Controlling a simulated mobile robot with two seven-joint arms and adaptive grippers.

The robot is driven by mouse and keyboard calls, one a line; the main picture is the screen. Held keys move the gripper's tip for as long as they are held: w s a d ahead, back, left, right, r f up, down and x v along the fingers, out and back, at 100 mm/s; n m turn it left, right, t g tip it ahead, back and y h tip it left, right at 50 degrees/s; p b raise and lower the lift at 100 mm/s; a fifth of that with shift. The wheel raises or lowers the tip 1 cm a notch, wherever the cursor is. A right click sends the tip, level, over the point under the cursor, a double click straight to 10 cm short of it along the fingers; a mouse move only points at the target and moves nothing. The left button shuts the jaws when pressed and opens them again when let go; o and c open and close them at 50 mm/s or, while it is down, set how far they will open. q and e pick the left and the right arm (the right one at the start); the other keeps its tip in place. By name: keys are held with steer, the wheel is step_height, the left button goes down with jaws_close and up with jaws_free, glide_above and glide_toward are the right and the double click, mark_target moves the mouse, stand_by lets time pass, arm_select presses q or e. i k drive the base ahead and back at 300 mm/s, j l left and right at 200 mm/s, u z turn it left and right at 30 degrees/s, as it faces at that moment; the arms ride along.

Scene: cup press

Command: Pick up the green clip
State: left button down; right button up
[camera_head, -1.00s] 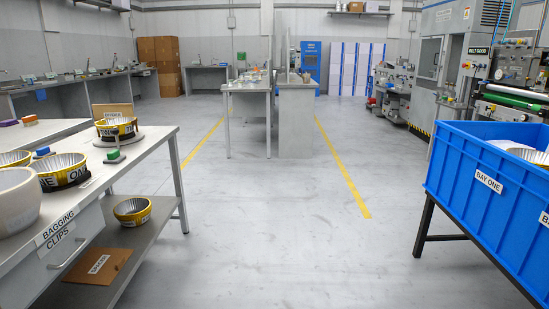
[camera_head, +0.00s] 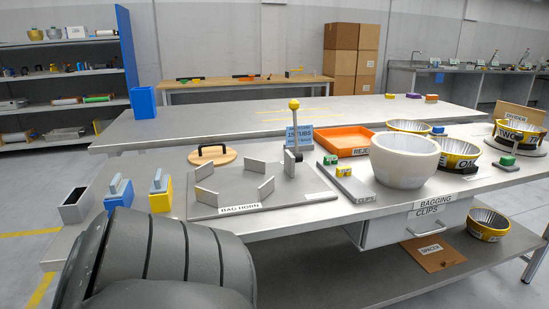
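A small green clip (camera_head: 330,160) sits at the far end of a grey strip labelled CLIPS (camera_head: 362,195), on the bench right of the bag horn plate. A separate green block (camera_head: 507,160) lies at the right, in front of the yellow-banded tin marked TWO (camera_head: 519,134). A large dark grey rounded part, apparently mine, fills the lower left. Neither gripper is in view.
A white bowl (camera_head: 404,160) stands close right of the clip strip. An orange tray (camera_head: 345,141) lies behind. Blue (camera_head: 118,195) and yellow (camera_head: 160,192) blocks stand at the left.

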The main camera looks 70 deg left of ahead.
mark_target(334, 159)
steer(key=u, duration=1.8)
